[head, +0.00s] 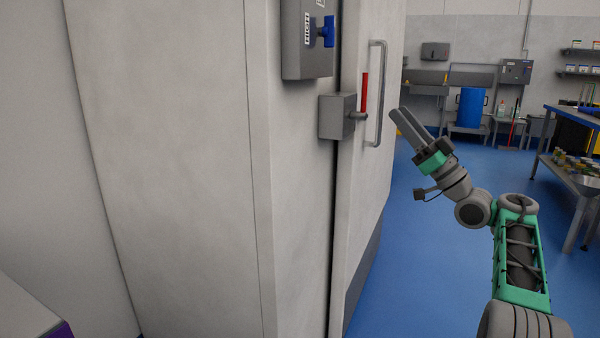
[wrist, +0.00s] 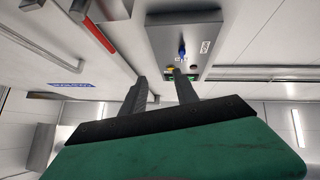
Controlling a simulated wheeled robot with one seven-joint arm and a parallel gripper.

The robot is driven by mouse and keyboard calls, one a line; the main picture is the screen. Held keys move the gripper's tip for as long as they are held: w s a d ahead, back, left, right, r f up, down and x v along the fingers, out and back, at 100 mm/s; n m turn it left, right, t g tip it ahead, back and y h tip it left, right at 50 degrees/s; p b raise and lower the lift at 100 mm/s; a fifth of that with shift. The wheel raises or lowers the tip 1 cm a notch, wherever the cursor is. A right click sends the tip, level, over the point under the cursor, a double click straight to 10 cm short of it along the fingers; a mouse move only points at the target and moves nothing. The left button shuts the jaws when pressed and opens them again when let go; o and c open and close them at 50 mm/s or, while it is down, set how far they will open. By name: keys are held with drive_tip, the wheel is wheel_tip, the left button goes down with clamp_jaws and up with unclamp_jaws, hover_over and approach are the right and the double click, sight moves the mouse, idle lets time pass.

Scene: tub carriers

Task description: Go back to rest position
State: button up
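My gripper (head: 399,114) is raised in front of the pale cabinet door (head: 365,170), to the right of the door's handle, and points up and left. In the wrist view, the two dark fingers of my gripper (wrist: 160,84) stand apart with nothing held between them. The metal door handle (head: 378,95) and the red lever (head: 364,93) on its grey latch box (head: 337,116) are close by on the left. I cannot tell the exact gap to them. The red lever also shows in the wrist view (wrist: 92,30).
A grey control box (head: 305,55) with a blue knob (head: 327,32) is mounted above the latch. A steel workbench (head: 570,170) stands at the right. A blue tub (head: 471,108) is at the back. Blue floor (head: 425,270) is open between door and bench.

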drive_tip(key=w+a+r+m+g+h+p, duration=0.1)
drive_tip(key=w+a+r+m+h+p, duration=0.15)
drive_tip(key=a+h+p, duration=0.45)
drive_tip(key=w+a+r+m+h+p, duration=0.2)
drive_tip(key=a+m+h+p, duration=0.3)
drive_tip(key=p, duration=0.5)
drive_tip(key=s+d+f+m+g+h+p, duration=0.1)
drive_tip(key=s+f+g+h+p, duration=0.2)
drive_tip(key=s, duration=0.9)
drive_tip(key=s+d+f+m+g+h+p, duration=0.1)
drive_tip(key=s+f+g+h+p, duration=0.2)
drive_tip(key=s, duration=0.9)
drive_tip(key=s+d+f+m+g+h+p, duration=0.1)
drive_tip(key=s+d+f+g+h+p, duration=0.1)
drive_tip(key=s+f+g+p, duration=0.4)
drive_tip(key=s+f+h+p, duration=0.1)
drive_tip(key=s+f+p, duration=0.2)
drive_tip(key=s, duration=0.4)
drive_tip(key=shift+f+p, duration=0.4)
drive_tip(key=shift+p, duration=0.05)
